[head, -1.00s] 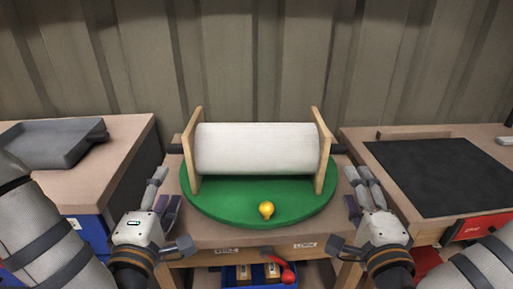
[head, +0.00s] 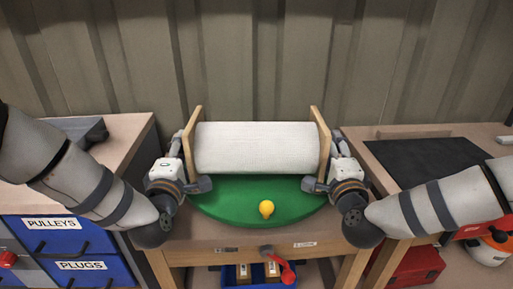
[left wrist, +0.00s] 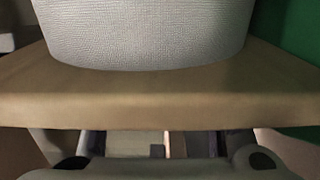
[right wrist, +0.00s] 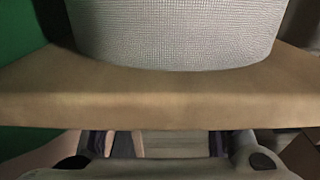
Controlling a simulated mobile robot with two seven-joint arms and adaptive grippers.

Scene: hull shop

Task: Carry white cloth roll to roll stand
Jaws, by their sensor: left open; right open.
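The white cloth roll (head: 257,147) lies level between two upright wooden boards, the left board (head: 193,150) and the right board (head: 320,145). The boards stand on a round green disc (head: 232,207) on a wooden table. Which part counts as the roll stand I cannot tell. My left gripper (head: 177,143) is open just outside the left board. My right gripper (head: 337,142) is open just outside the right board. In the left wrist view the roll (left wrist: 145,30) shows beyond a board's edge; in the right wrist view the roll (right wrist: 175,30) shows likewise. The roll's ends are hidden.
A yellow knob-like object (head: 266,209) stands on the disc's front. Side benches carry a grey tray (head: 85,130) at left and a black mat (head: 425,163) at right. Below the table is a blue bin (head: 240,275). A corrugated wall is behind.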

